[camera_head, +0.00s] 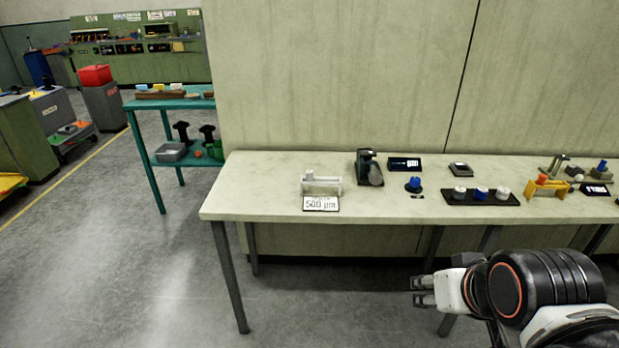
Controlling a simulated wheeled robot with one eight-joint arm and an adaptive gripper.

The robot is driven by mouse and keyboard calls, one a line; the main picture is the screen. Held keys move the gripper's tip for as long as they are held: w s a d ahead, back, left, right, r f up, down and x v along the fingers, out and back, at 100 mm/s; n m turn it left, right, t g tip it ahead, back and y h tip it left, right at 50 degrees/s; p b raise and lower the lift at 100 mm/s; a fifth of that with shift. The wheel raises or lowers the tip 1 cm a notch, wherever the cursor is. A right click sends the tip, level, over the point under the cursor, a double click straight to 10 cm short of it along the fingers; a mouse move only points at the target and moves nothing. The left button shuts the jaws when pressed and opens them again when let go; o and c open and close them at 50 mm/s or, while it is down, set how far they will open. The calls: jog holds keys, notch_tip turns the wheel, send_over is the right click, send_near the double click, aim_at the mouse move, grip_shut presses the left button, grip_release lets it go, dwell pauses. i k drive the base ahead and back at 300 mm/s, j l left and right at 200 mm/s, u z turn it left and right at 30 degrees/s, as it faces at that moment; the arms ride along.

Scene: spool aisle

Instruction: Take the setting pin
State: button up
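I cannot single out the setting pin with certainty at this size. A small white stand (334,187) is near the left end of the long pale bench (262,190), with a card reading "500 µm" (320,204) at its front. A blue knobbed piece (413,185) stands near the bench's middle. A black tray (455,203) to its right carries white and blue knobbed pieces. My gripper (416,291) is in front of the bench and below its top in the picture, pointing left. Its two fingers are apart with nothing between them.
A dark instrument (366,160) and a small display (404,163) stand towards the bench's back. A yellow stand (547,188) and other small devices are at the right. A teal shelf table (130,106) is beyond the left end. The floor (120,270) at left is clear.

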aim_at(308, 173)
jog(key=i+u, duration=0.15)
jog(key=u, duration=0.45)
jog(key=i+l+u, duration=0.3)
jog(key=i+l, duration=0.2)
jog(key=l, duration=0.2)
jog(key=i+l+u, duration=0.15)
jog(key=l, duration=0.25)
jog(key=i+l+u, duration=0.15)
jog(key=i+l, duration=0.15)
jog(key=l, duration=0.1)
